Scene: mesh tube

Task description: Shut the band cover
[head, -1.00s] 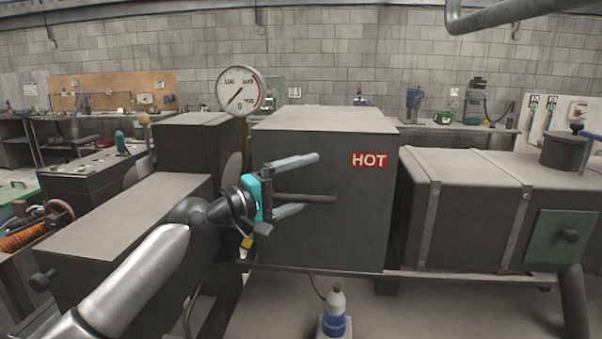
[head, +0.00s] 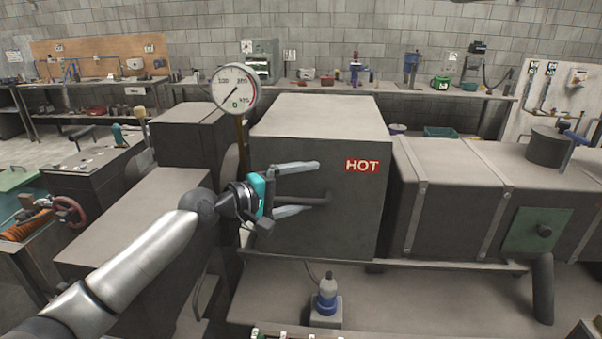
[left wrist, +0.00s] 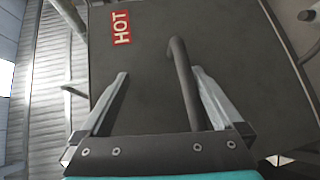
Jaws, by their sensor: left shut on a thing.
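A large grey box-shaped cover (head: 290,150) with a red HOT label (head: 362,166) stands in the middle of the head view. A bent rod handle (head: 302,200) sticks out of its front face. My left gripper (head: 309,187) is at this face, with one finger above the rod and one below. It is shut on the handle. In the left wrist view the handle (left wrist: 183,75) runs between the fingers of my left gripper (left wrist: 161,72), nearer the right finger, with the HOT label (left wrist: 121,27) beyond. My right gripper is not in view.
A round gauge (head: 234,88) stands at the cover's left. A long grey housing with straps (head: 450,190) lies right of the cover, with a green plate (head: 536,236). A blue and white bottle-like thing (head: 327,294) stands below. Grey blocks (head: 130,215) flank my left arm.

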